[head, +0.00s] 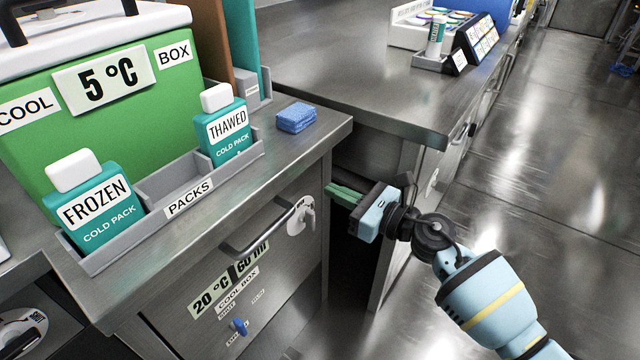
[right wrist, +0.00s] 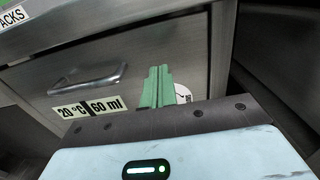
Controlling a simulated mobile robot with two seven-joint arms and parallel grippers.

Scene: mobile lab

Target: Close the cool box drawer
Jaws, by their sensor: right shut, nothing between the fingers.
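The cool box drawer (head: 278,277) is the metal front below the counter edge, with a bar handle (head: 258,232) and a "20 °C | 60 ml" label (head: 228,280). It looks flush or nearly flush under the counter; I cannot tell whether a small gap is left. The drawer front also shows in the right wrist view (right wrist: 185,48). My right gripper (head: 332,190) is shut and empty, just right of the drawer's right end in the head view. Its green fingers (right wrist: 157,72) point toward the drawer and hide part of a white round tag. My left gripper is out of view.
The green cool box (head: 30,150) stands on the counter behind a grey packs tray (head: 160,180) with frozen (head: 95,208) and thawed (head: 226,132) cold packs. A blue sponge (head: 296,117) lies near the counter corner. Another counter (head: 350,70) stands behind. Open floor lies at right.

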